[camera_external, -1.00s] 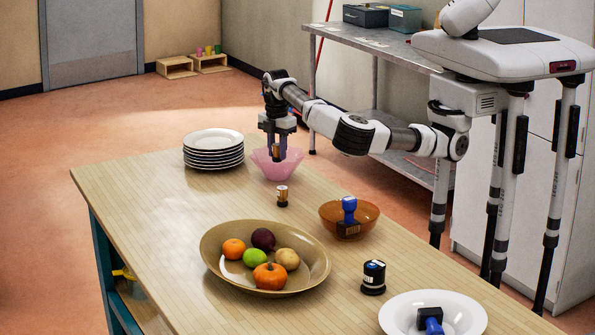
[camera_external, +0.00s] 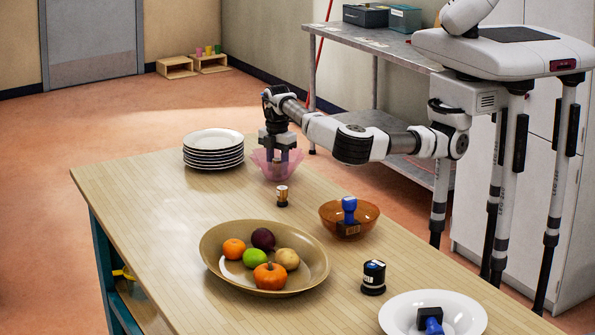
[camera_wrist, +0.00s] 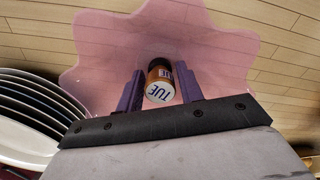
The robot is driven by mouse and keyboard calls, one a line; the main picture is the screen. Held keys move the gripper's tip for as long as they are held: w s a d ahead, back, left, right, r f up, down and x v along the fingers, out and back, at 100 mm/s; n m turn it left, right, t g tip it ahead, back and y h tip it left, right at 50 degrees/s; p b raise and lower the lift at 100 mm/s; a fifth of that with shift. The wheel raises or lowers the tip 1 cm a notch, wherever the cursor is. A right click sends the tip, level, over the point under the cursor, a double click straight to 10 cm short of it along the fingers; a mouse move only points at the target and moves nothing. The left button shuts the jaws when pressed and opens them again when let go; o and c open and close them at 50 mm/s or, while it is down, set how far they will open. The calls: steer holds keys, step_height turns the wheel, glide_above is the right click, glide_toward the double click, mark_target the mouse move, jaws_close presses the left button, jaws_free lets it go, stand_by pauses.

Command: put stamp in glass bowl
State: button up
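The glass bowl (camera_external: 257,160), pink and translucent with a wavy rim, stands near the table's far end; its rim (camera_wrist: 98,40) fills much of the wrist view. My gripper (camera_external: 279,157) points down into it. In the wrist view, a brown and black stamp (camera_wrist: 159,88) with a white "TUE" end lies between the two purple fingers of my gripper (camera_wrist: 160,78). Narrow gaps show on both sides of the stamp, so the fingers look open. The bowl wall blurs its lower end in the external view; contact with the bottom is unclear.
A plate stack (camera_external: 213,150) is left of the bowl. A similar small stamp (camera_external: 282,196) stands in front. An amber bowl (camera_external: 366,222) holds a blue-handled stamp, a brown dish (camera_external: 222,265) holds produce, and a black stamp (camera_external: 373,279) stands near a white plate (camera_external: 467,312).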

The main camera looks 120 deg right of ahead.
mark_target(277, 159)
step_height(277, 159, up, 12)
steer(key=b, duration=0.1)
steer(key=shift+r, duration=0.2)
